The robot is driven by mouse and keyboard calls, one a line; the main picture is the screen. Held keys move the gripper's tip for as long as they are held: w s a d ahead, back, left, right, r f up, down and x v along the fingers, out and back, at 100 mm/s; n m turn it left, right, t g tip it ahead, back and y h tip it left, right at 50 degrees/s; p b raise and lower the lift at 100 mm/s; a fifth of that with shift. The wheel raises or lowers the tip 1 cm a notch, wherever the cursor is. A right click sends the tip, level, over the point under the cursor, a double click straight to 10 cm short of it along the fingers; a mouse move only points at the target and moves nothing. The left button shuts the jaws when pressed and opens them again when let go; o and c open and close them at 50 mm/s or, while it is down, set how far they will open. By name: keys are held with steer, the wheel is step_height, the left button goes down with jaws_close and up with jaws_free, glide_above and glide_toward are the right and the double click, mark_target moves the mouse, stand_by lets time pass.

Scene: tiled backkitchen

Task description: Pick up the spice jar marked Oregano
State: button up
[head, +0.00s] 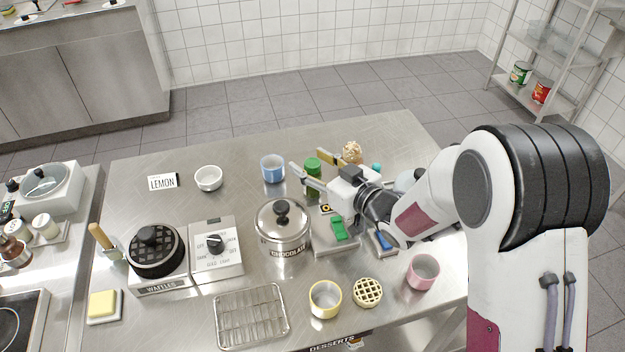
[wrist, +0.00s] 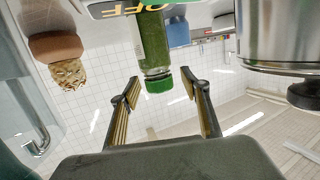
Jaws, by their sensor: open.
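A green spice jar (head: 312,168) with a green lid stands on the steel table, behind the chocolate pot. It shows in the wrist view as a clear jar of green flakes (wrist: 153,40) with a green cap (wrist: 159,84). No Oregano label can be read on it. My gripper (head: 306,160) is open and reaches in from the right at the jar. In the wrist view its two fingers (wrist: 161,79) stand on either side of the cap, with a gap on both sides. Nothing is held.
A blue cup (head: 272,169) stands left of the jar, the lidded chocolate pot (head: 283,241) in front. Other jars (head: 45,226) stand on the left counter. The table is clear between the white bowl (head: 208,179) and the LEMON card (head: 163,181).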

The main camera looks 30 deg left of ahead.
jaws_close()
steer(key=shift+r, duration=0.1)
steer(key=shift+r, duration=4.95)
